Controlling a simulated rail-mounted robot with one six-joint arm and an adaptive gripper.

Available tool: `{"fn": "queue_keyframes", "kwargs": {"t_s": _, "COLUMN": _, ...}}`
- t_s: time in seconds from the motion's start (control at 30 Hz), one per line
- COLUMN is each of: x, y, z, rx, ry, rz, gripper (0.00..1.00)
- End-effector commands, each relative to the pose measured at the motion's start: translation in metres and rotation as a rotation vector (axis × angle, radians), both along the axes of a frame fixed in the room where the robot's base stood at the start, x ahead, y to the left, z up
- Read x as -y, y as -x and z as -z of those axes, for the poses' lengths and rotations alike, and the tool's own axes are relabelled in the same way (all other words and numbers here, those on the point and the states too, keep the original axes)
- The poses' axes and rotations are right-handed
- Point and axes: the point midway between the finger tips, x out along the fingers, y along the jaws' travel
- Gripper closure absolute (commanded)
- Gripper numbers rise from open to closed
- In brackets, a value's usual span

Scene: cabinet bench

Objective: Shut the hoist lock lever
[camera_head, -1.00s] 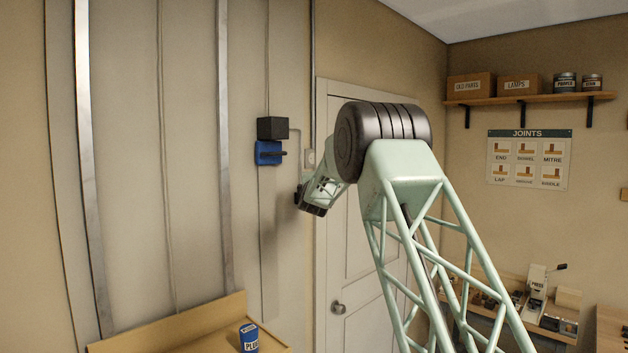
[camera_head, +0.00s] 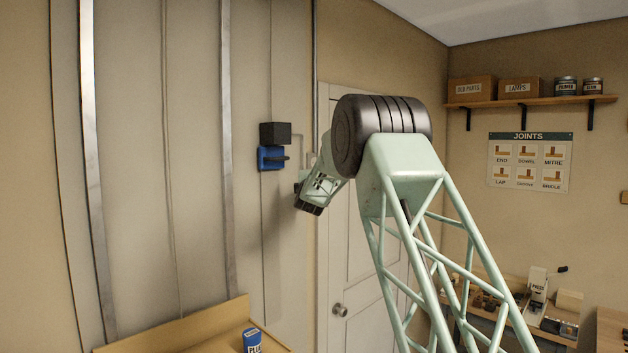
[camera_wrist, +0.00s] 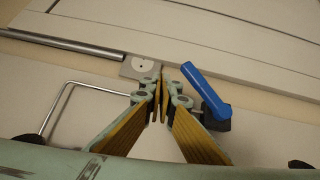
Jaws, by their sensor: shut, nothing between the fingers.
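A blue lever (camera_wrist: 207,90) on a dark mount (camera_wrist: 216,120) is on the wall in the wrist view, just right of my gripper (camera_wrist: 158,92). It lies at a slant, and its upper end points toward the door edge. My gripper is shut and empty, its fingertips beside the lever with a small gap showing. In the head view my gripper (camera_head: 309,207) is near the wall left of the door, seen from behind, and I cannot make out this lever there. A blue fixture with a dark handle (camera_head: 271,158) is up and left of it; I cannot tell which is the hoist lock.
A black box (camera_head: 275,133) sits above the blue fixture. A grey plate (camera_wrist: 142,68) and a bent wire (camera_wrist: 76,86) are close to my fingers. A white door (camera_head: 345,260) is at the right. A wooden shelf (camera_head: 190,338) with a blue can (camera_head: 252,341) is below.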

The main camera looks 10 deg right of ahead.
Motion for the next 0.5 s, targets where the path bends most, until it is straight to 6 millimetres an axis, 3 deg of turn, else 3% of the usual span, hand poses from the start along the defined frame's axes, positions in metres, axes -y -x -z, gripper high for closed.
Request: {"fn": "queue_keyframes", "kwargs": {"t_s": 0.5, "x": -0.003, "y": 0.04, "z": -0.025, "rx": 0.001, "ry": 0.0, "rz": 0.0, "gripper": 1.0}}
